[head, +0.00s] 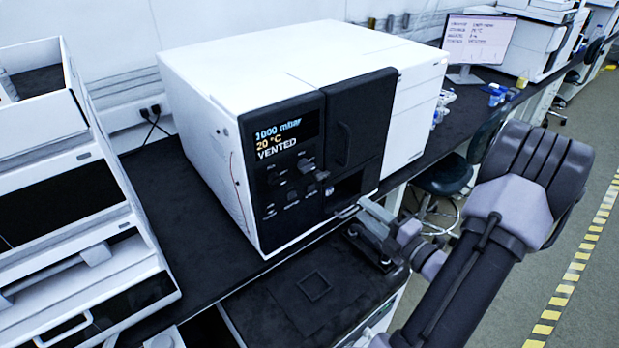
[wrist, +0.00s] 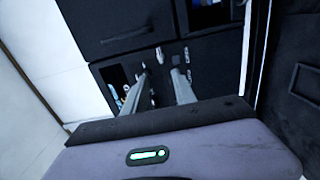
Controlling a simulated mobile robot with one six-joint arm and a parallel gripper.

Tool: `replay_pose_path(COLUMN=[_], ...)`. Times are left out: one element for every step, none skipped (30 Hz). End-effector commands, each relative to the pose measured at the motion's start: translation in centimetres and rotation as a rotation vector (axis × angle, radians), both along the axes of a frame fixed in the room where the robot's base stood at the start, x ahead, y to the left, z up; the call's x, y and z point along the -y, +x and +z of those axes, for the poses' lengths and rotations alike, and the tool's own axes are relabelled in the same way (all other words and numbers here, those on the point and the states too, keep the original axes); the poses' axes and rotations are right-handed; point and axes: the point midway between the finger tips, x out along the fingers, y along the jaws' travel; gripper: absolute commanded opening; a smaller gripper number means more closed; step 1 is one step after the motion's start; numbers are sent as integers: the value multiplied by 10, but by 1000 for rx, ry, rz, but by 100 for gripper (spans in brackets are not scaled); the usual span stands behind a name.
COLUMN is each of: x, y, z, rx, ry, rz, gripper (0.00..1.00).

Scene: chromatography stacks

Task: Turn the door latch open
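The instrument's black front panel holds the door latch, a small grey lever (head: 322,176) below the display in the head view. The black door (head: 360,120) beside it looks closed. My gripper (head: 353,207) is in front of the panel's lower right, below and to the right of the lever. In the wrist view my gripper (wrist: 160,68) has two grey fingers apart, pointing at the dark panel. A small pale piece (wrist: 156,98) shows between them; I cannot tell whether it is the latch or whether the fingers touch anything.
The white instrument (head: 290,60) stands on a black bench (head: 190,210). Its display (head: 285,138) reads 1000 mbar, 20 °C, VENTED. A white stacked unit (head: 75,240) stands at left. A stool (head: 445,175) stands behind my arm, and the floor at right is clear.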

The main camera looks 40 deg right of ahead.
Motion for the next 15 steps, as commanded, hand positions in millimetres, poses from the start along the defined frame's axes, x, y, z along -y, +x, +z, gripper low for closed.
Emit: replay_pose_path(x=[-1,0,1,1,3,4,4,6,7,7,9,10,10,11,12], y=[13,22,34,42,51,62,70,78,89,97,105,114,120,126,132], z=[-3,-3,-3,-3,-3,-3,-3,-3,-3,-3,-3,-2,-2,-2,-2], rx=[0,0,0,-2,-2,-1,-1,-2,-1,-1,-1,-1,-2,-1,-2], ry=[-3,-4,-4,-6,-6,-6,-6,-7,-6,-7,-7,-8,-7,-7,-7], rz=[8,9,10,11,11,11,11,11,11,11,10,10,10,9,9], gripper=[33,33,33,33,33,33,33,33,33,33,33,33,33,33,33])
